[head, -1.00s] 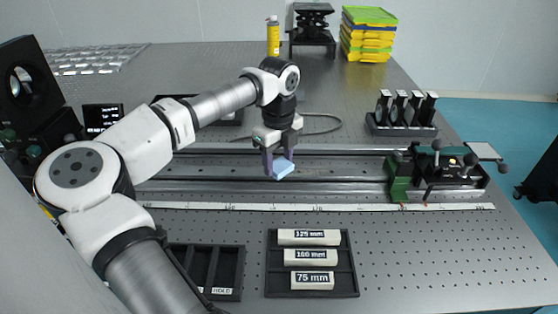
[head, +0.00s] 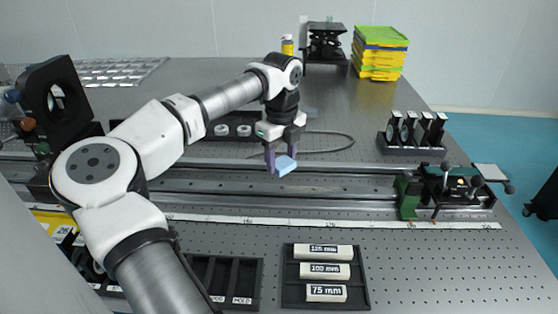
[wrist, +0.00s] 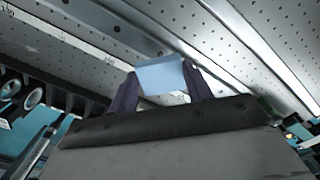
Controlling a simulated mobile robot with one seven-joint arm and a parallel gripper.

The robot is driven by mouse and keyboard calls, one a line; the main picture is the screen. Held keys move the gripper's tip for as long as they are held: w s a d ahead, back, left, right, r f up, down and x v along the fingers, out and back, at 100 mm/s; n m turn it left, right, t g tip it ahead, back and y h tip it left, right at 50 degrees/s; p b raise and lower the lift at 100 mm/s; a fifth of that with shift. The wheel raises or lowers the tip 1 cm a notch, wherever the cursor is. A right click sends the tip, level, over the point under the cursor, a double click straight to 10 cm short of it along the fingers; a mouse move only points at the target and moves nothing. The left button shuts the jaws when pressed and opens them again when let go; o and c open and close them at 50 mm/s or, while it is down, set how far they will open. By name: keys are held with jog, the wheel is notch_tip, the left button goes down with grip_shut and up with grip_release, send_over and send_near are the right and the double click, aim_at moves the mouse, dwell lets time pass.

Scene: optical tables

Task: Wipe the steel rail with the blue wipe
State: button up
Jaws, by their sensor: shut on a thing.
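The steel rail (head: 340,196) runs left to right across the optical table, with a long white scale along its near side. My gripper (head: 282,163) is over the rail, left of the green carriage, with its fingers pointing down. It is shut on the blue wipe (head: 286,165), a small light-blue pad. In the wrist view the blue wipe (wrist: 162,75) sits between the two dark fingers, with the rail behind it. I cannot tell whether the wipe touches the rail.
A green-based carriage (head: 445,192) stands on the rail's right end. A rack of several mounted optics (head: 412,130) is behind it. A black tray with labelled blocks (head: 325,292) lies in front of the rail. Yellow and green trays (head: 380,52) are stacked at the back.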

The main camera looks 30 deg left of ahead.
jog(key=shift+r+p, duration=0.4)
jog(key=shift+r, duration=0.55)
jog(key=shift+f, duration=0.1)
